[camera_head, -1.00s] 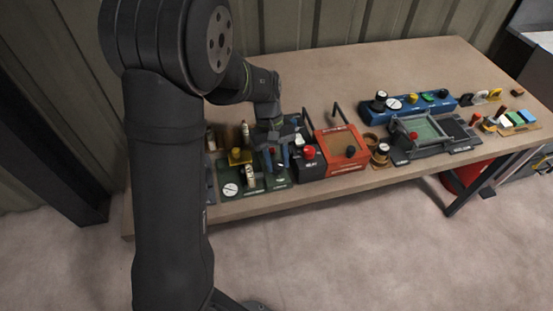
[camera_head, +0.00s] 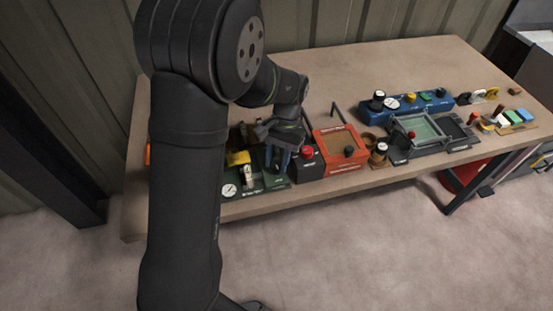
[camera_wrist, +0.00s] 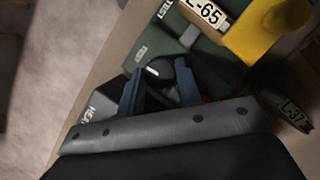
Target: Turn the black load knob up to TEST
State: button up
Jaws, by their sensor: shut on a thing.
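The black load knob (camera_wrist: 158,70) has a white pointer mark and sits on a dark green panel (camera_wrist: 203,72). In the wrist view my gripper (camera_wrist: 161,76) has its two blue fingers on either side of it, shut on it. A small white label (camera_wrist: 166,10) on the green panel seems to read TEST, and another label (camera_wrist: 140,51) nearer the knob is too blurred to read. In the head view my gripper (camera_head: 277,160) is low over the green panel and hides most of the knob. The pointer's exact setting cannot be told.
A dark box with a red button (camera_head: 307,152) and an orange box (camera_head: 341,150) stand close on the right. A white gauge (camera_head: 229,190) and a yellow part (camera_head: 238,157) are to the left. A tag reading L-65 (camera_wrist: 205,13) hangs near the yellow part.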

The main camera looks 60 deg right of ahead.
jog(key=shift+m, duration=0.6)
jog(key=o, duration=1)
jog(key=n+g, duration=0.1)
jog(key=n, duration=0.5)
jog(key=shift+w+g+h, duration=0.15)
jog(key=shift+g+h, duration=0.25)
jog(key=n, duration=0.3)
jog(key=n+g+h, duration=0.1)
jog(key=n, duration=0.2)
jog(key=shift+w+a+g+h, duration=0.1)
jog(key=shift+a+g+h, duration=0.05)
jog(key=shift+g+h, duration=0.15)
jog(key=shift+w+r+n, duration=0.1)
jog(key=shift+r+n, duration=0.2)
jog(key=shift+n, duration=0.2)
jog(key=v, duration=1.7)
jog(key=shift+w+a+f, duration=0.1)
